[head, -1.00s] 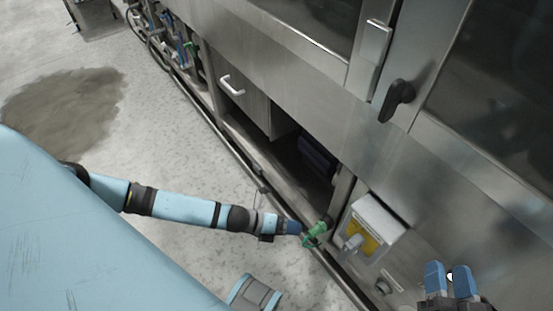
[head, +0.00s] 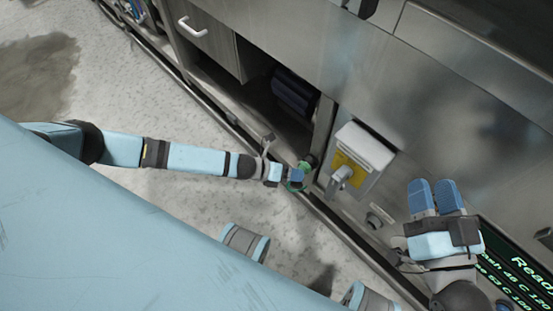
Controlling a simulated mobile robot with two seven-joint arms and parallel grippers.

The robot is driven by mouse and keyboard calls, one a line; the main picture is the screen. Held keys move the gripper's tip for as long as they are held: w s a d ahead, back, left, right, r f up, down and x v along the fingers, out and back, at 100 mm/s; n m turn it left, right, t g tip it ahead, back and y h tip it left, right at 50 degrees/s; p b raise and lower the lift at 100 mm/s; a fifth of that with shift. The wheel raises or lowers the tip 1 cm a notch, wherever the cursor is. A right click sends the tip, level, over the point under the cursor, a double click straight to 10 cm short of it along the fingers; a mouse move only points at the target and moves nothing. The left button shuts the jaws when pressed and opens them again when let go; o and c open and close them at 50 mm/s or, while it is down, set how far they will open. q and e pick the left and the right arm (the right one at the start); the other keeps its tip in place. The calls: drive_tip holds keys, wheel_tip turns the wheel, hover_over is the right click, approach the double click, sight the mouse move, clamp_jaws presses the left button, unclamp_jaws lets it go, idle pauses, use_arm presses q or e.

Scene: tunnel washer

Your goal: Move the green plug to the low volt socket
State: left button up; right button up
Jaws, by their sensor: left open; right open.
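The green plug (head: 306,163) is at the edge of the open bay, beside the socket panel, partly hidden by my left gripper. My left gripper (head: 295,178) is open at the plug, with green showing by its blue fingertips; I cannot tell whether they touch it. A yellow-faced socket box (head: 349,169) with a white-grey lid and a grey plug-like part (head: 340,178) is just right of the green plug. A small round fitting (head: 374,221) is below it. I read no low volt label. My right gripper (head: 437,197) is open and empty in front of the steel panel.
The open bay (head: 262,92) holds a dark object (head: 293,92). A drawer with a white handle (head: 192,28) is up left. A lit green-text display (head: 515,270) is at lower right.

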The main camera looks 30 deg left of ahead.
use_arm(q)
drive_tip(key=shift+x, duration=1)
use_arm(e)
drive_tip(key=shift+f, duration=0.55)
use_arm(q)
clamp_jaws()
drive_tip(key=shift+s, duration=0.1)
drive_tip(key=shift+s+a, duration=0.3)
drive_tip(key=shift+s, duration=0.5)
use_arm(e)
drive_tip(key=shift+r, duration=0.45)
use_arm(q)
drive_tip(key=shift+s+p, duration=0.1)
drive_tip(key=shift+p, duration=0.25)
drive_tip(key=shift+s+a+p, duration=0.3)
drive_tip(key=shift+s, duration=0.35)
drive_tip(key=shift+s+a+p, duration=0.25)
drive_tip(key=shift+s+p, duration=0.05)
drive_tip(key=shift+s, duration=0.4)
use_arm(e)
drive_tip(key=shift+r, duration=0.65)
